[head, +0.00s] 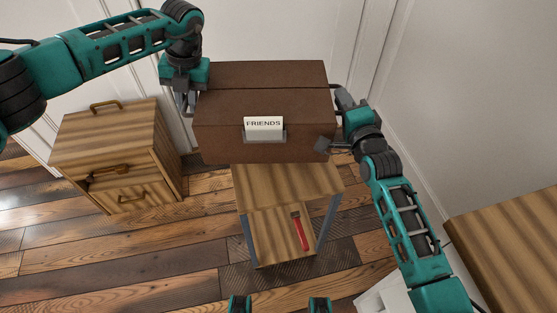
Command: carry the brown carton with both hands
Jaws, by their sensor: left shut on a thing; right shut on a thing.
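The brown carton (222,125) is in the upper middle of the head view. It is a dark brown box with a white "FRIENDS" label (264,124) on its near face. My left gripper (190,103) is at the carton's left side and shut on it. My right gripper (332,120) is at the carton's right side and shut on it. The fingertips of both are partly hidden. The carton looks about level between the two grippers, over the back of a small wooden shelf unit; I cannot tell if it touches it.
The wooden shelf unit (285,182) has a red-handled tool (301,231) on its lower board. A wooden drawer cabinet (85,142) stands at left. A wooden surface (510,235) is at lower right. White doors and a wall close off the back and right. Plank floor is free at lower left.

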